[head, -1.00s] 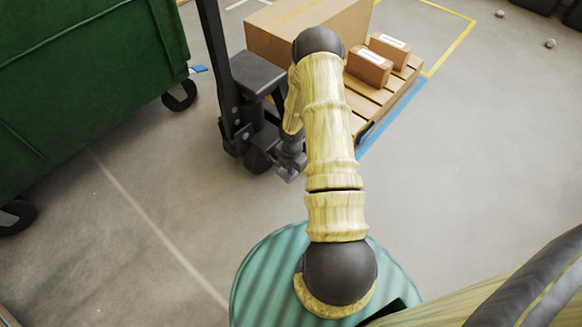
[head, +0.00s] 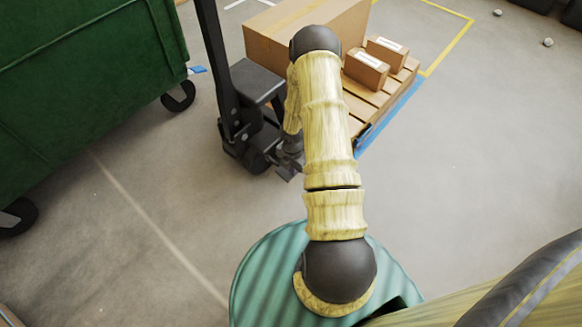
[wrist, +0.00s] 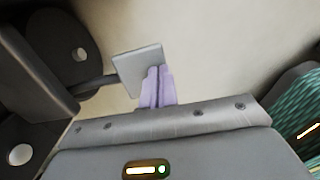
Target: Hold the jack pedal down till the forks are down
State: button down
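The pallet jack (head: 254,84) stands ahead of me, dark grey, with its upright handle at the left. Its pedal shows in the wrist view as a light grey square plate (wrist: 139,69) on a dark arm from the left. My gripper (wrist: 159,72) has its two lilac fingers together, with no gap between them. Their tips overlap the pedal's right side in the picture; I cannot tell how hard they press. In the head view my arm hides much of the gripper and pedal. The forks are hidden under the loaded pallet (head: 368,106).
A large carton (head: 290,35) and two small boxes (head: 366,68) ride on the pallet. A green wheeled bin (head: 80,80) stands at the left.

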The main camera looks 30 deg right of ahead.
notch_tip(320, 180, up, 12)
jog(key=s+p, duration=0.2)
jog(key=p, duration=0.5)
jog(key=shift+s+d+r, duration=0.15)
jog(key=shift+s+d, duration=0.25)
jog(key=shift+w, duration=0.1)
